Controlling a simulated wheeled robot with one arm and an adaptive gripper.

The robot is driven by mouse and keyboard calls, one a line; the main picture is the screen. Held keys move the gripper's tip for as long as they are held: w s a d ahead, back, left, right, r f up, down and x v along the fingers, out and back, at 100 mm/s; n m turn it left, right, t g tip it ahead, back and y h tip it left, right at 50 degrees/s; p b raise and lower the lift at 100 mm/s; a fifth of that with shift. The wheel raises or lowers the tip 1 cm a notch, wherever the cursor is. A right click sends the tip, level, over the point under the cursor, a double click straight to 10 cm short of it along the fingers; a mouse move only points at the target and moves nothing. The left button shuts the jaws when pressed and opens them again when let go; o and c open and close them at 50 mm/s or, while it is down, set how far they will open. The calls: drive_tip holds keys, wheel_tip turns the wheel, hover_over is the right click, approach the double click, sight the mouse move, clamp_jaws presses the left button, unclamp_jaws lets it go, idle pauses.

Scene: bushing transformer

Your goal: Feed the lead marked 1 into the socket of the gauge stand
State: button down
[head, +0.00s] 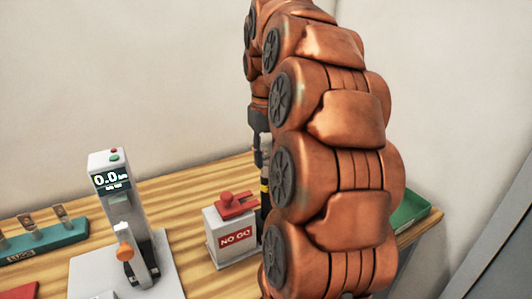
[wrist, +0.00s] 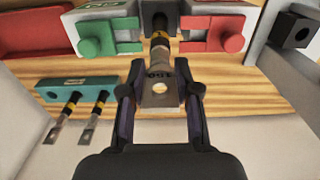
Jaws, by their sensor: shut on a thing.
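In the wrist view, my gripper (wrist: 160,92) is shut on a lead (wrist: 161,58) with a black cable, a yellow band and a flat metal lug with a hole. The lug's marking looks like "150", but I cannot read it surely. A grey gauge stand (head: 122,205) with a "0.0" display and an orange-tipped lever stands at left. I cannot make out its socket.
A "NO GO" box (head: 232,240) with a red top stands right of the stand. A teal rack (head: 40,243) is at far left. The wrist view shows green (wrist: 105,38) and red (wrist: 215,36) fixtures, and a black block with a hole (wrist: 300,33). A green tray (head: 410,212) lies at right.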

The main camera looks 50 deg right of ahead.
sight(266, 164)
drive_tip(key=shift+f+b, duration=1.25)
drive_tip(key=shift+f, duration=1.1)
drive_tip(key=c, duration=0.7)
unclamp_jaws()
drive_tip(key=shift+c, duration=0.2)
drive_tip(key=shift+r, duration=0.1)
drive_tip(key=shift+r, duration=3.65)
drive_tip(key=shift+a, duration=0.1)
